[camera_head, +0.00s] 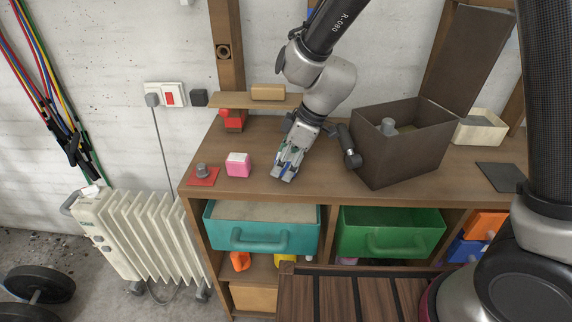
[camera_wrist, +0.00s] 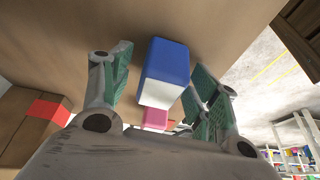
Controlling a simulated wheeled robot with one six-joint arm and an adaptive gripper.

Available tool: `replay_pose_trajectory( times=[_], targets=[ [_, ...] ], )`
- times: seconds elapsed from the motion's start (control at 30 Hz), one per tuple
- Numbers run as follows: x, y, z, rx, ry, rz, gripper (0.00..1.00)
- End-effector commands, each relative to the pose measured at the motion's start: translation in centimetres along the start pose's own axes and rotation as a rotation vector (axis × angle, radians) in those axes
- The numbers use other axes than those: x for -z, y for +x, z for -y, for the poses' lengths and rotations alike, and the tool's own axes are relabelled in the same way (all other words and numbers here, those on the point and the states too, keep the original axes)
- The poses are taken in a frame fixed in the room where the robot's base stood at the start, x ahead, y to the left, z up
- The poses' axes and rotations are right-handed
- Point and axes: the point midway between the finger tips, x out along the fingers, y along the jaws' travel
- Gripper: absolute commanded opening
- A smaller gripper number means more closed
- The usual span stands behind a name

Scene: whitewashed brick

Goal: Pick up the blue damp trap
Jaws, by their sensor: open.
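The blue damp trap (camera_wrist: 167,62), a small block with a blue part and a white part, stands on the wooden bench top. My gripper (camera_head: 286,172) is lowered over the bench, right of a pink and white box. In the wrist view its two green-padded fingers are open, one on each side of the trap, with a gap visible at least on the left. I cannot tell whether the right finger touches it. In the head view the trap is mostly hidden by the fingers.
The pink box (camera_head: 238,165) stands close by on the left, with a red plate bearing a grey knob (camera_head: 203,176) beyond it. A dark open-lidded box (camera_head: 405,150) stands close on the right. Teal (camera_head: 262,232) and green (camera_head: 390,236) drawers are below. A small shelf (camera_head: 240,99) is behind.

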Motion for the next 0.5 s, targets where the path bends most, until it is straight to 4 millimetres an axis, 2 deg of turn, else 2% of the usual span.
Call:
replay_pose_trajectory(
  times=[0.13, 0.17, 0.4, 0.43, 0.5],
  targets=[
    [0.01, -0.02, -0.01, 0.000, 0.000, 0.000, 0.61],
    [0.01, -0.03, -0.01, 0.000, 0.000, 0.000, 0.57],
    [0.00, -0.04, -0.01, 0.000, 0.000, 0.000, 0.13],
    [0.00, -0.04, -0.01, 0.000, 0.000, 0.000, 0.09],
    [0.01, -0.05, -0.02, 0.000, 0.000, 0.000, 0.09]
  ],
)
